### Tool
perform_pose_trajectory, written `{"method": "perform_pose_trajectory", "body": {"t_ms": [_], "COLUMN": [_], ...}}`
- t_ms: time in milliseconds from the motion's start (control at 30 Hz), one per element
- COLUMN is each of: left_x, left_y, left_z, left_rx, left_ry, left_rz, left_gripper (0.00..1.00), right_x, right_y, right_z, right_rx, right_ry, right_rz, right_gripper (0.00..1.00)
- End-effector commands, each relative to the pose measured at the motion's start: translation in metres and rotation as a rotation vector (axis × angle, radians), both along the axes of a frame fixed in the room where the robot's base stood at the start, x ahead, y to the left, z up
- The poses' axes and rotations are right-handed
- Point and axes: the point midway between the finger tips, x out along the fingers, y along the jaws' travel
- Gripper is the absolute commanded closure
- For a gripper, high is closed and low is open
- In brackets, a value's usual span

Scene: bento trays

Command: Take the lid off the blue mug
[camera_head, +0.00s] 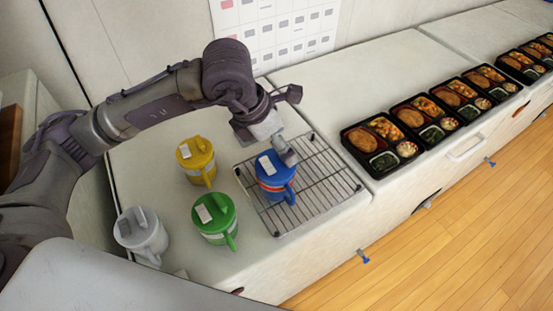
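The blue mug (273,192) stands upright on a wire rack (327,186) on the counter. Its blue lid (270,170), with a white patch on top, sits on it. My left gripper (287,154) reaches down from above, its fingertips at the far right edge of the lid. They look very near or touching it; I cannot tell whether they grip it, as the finger gap is hidden. My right gripper is not in view.
A yellow mug (196,162), a green mug (215,221) and a grey mug (141,236), all lidded, stand left of the rack. Several black bento trays (371,172) line the counter to the right. The counter's front edge runs along the lower right.

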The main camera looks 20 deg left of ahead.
Motion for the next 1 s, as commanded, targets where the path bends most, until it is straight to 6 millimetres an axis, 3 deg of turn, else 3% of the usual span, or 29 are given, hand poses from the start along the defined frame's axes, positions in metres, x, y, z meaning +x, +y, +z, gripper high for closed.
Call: {"method": "perform_pose_trajectory", "body": {"t_ms": [167, 400, 700, 1000], "left_x": [0.003, 0.013, 0.015, 0.015], "left_y": [-0.003, -0.010, -0.012, -0.011], "left_z": [-0.012, -0.044, -0.052, -0.051], "left_rx": [0.001, -0.001, 0.000, 0.000], "left_ry": [0.005, 0.001, -0.001, -0.001], "left_rz": [0.000, -0.001, -0.001, -0.001], "left_gripper": [0.00, 0.00, 0.00, 0.50], "right_x": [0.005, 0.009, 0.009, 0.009], "right_y": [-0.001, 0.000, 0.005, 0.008], "right_z": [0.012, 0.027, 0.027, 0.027], "right_rx": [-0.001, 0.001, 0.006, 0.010], "right_ry": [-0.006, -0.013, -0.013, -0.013], "right_rz": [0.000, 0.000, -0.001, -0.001], "right_gripper": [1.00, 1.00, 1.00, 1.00]}}
